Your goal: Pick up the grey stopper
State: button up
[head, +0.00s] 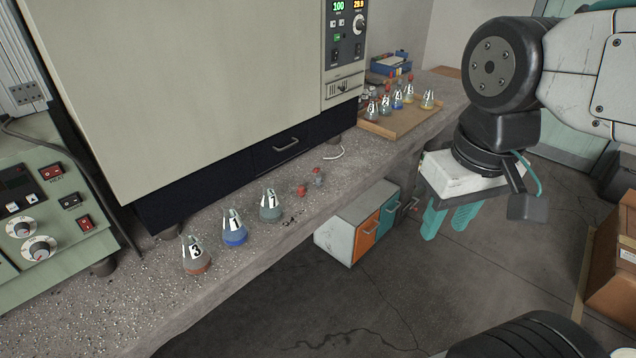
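The grey stopper (318,178) lies on the concrete bench, to the right of the row of flasks and close to the bench's front edge. It is small in the head view, so its exact pose is hard to tell. A red stopper (301,190) lies just to its left. My gripper (449,221) is at the right, beyond the bench's front edge and well apart from the stopper. Its two teal fingers point down, spread apart, with nothing seen between them.
Three numbered flasks, with red-brown (196,262), blue (234,236) and grey-green (270,212) contents, stand left of the stoppers. A large oven (200,90) stands behind them. A tray (411,124) with several flasks sits farther back. A cabinet (345,240) stands below the bench.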

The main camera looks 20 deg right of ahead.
aim_at(318, 182)
jog(key=u, duration=0.15)
jog(key=i, duration=1.25)
jog(key=z, duration=0.9)
